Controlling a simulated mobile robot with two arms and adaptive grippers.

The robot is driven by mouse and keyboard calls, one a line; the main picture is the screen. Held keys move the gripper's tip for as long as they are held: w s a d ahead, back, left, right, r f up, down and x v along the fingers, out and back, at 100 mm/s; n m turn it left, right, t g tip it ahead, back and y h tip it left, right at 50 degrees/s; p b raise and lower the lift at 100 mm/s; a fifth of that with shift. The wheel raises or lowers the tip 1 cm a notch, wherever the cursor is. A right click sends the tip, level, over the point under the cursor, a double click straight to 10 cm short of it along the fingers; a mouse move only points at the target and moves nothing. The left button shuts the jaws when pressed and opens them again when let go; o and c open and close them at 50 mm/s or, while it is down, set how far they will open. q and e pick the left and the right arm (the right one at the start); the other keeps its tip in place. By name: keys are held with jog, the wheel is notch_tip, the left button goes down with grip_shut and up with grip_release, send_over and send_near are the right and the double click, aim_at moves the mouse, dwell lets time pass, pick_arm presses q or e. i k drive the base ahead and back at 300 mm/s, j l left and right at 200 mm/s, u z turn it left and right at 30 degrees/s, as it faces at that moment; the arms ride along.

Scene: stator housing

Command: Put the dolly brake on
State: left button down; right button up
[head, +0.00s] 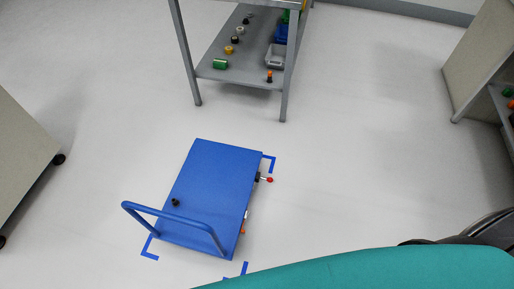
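The blue dolly (210,195) stands on the floor in the middle of the head view, its push handle (172,221) at the near left end. A small lever with a red knob (269,180) sticks out from its right side near the far end; I cannot tell whether this is the brake or how it is set. A small black knob (175,202) sits on the deck near the left edge. Small orange and white parts show on the right side near the handle. Neither of my grippers is in view.
Blue corner marks (150,255) lie on the floor around the dolly. A grey shelf table (240,72) with small parts and bins stands behind it. Cabinets stand at the left (22,150) and right (482,62). A teal surface (400,270) fills the lower right. Floor beside the dolly is clear.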

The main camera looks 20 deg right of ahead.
aim_at(270, 180)
jog(key=k+l, duration=0.1)
jog(key=l, duration=0.35)
jog(key=k+l, duration=0.1)
jog(key=l, duration=0.85)
jog(key=k, duration=0.05)
